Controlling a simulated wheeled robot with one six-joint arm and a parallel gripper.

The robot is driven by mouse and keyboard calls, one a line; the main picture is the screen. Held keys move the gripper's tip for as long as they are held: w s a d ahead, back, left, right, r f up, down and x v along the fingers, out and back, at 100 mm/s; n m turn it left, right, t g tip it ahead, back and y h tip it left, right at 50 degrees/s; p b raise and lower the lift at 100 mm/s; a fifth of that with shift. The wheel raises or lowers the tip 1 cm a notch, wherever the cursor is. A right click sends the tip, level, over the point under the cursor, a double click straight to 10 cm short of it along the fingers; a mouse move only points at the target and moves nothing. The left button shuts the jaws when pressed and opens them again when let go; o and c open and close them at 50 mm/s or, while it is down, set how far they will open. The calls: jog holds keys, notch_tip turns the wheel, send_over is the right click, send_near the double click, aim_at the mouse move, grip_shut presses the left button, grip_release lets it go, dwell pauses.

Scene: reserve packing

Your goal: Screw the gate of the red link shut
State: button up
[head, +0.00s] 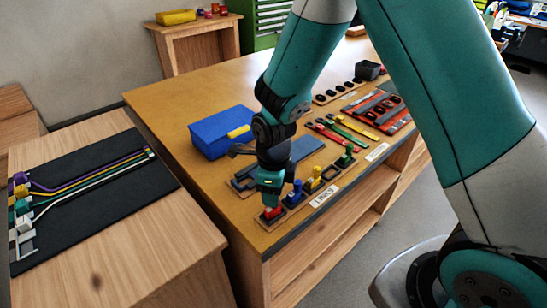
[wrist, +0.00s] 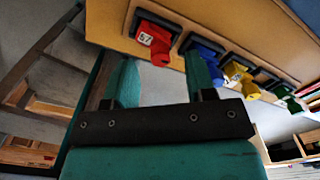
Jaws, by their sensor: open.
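The red link (head: 272,212) stands on a dark base near the front edge of the wooden table, at the near end of a row. In the wrist view the red link (wrist: 153,40) bears a white tag that reads 57. My gripper (head: 270,188) is just above the red link in the head view and partly covers it. In the wrist view my gripper (wrist: 160,68) is open, with its two teal fingers apart and the red link ahead of the gap between them. I cannot tell whether they touch it. The link's gate cannot be made out.
A blue link (head: 293,191), a yellow link (head: 313,179) and a green link (head: 346,156) stand along the same row. A blue box (head: 215,137) is behind my gripper. A side table with a black mat (head: 100,215) is at the left.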

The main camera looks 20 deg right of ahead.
notch_tip(320, 180, up, 14)
jog(key=shift+r+b, duration=0.1)
jog(key=shift+b, duration=0.65)
jog(key=w+d+n+g+y+b, duration=0.2)
jog(key=d+n+y+b, duration=0.15)
jog(key=d+n, duration=0.6)
jog(key=a+f, duration=0.3)
jog(key=f, duration=0.2)
jog(key=s+a+f+n+p, duration=0.1)
jog(key=a+f, duration=0.2)
jog(key=f, duration=0.3)
jog(key=s+a+f+n, duration=0.1)
jog(key=a+f, duration=0.1)
jog(key=f, duration=0.3)
jog(key=shift+s+a+f+n+y, duration=0.15)
jog(key=shift+a+f+n+y, duration=0.1)
jog(key=shift+a+f, duration=0.15)
jog(key=shift+c, duration=0.3)
